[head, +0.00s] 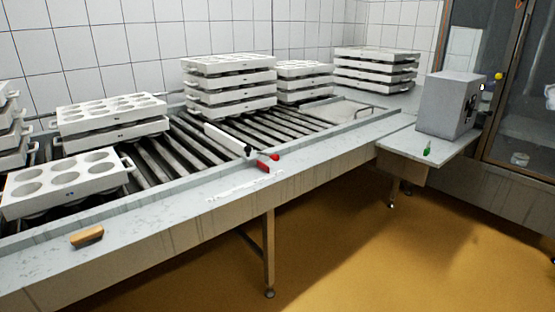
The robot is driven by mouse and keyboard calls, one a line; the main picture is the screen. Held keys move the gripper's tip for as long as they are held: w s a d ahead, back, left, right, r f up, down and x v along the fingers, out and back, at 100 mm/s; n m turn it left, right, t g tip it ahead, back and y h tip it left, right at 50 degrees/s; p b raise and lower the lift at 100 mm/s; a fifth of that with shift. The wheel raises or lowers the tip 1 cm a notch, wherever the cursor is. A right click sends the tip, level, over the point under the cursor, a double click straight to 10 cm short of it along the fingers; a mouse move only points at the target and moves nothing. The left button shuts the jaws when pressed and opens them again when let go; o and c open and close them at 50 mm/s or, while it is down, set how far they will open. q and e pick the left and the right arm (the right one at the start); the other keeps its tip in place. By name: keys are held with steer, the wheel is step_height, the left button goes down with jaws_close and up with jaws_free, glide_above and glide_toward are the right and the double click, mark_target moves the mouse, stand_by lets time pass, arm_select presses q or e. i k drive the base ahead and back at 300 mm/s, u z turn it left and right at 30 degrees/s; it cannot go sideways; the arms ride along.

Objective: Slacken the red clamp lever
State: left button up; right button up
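A small red clamp lever (264,167) is at the front edge of the roller conveyor, near the middle of the head view. A second red part shows just beside it, and a small black piece sits to its left. A white bar (226,139) runs from the black piece back over the rollers. The lever is too small here to tell whether it is tight or slack. Neither of my grippers is in view.
Stacks of white cheese moulds (228,83) stand on the rollers (158,166). A wooden-coloured block (87,236) lies on the front ledge (190,200). At right, a grey box (449,104) and a green item (427,149) are on a side table. The yellow floor (340,250) in front is clear.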

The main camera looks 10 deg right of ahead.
mark_target(275, 157)
steer(key=z, duration=0.5)
steer(key=i, duration=1.25)
steer(key=u, duration=0.4)
steer(key=i, duration=0.6)
steer(key=u, duration=0.45)
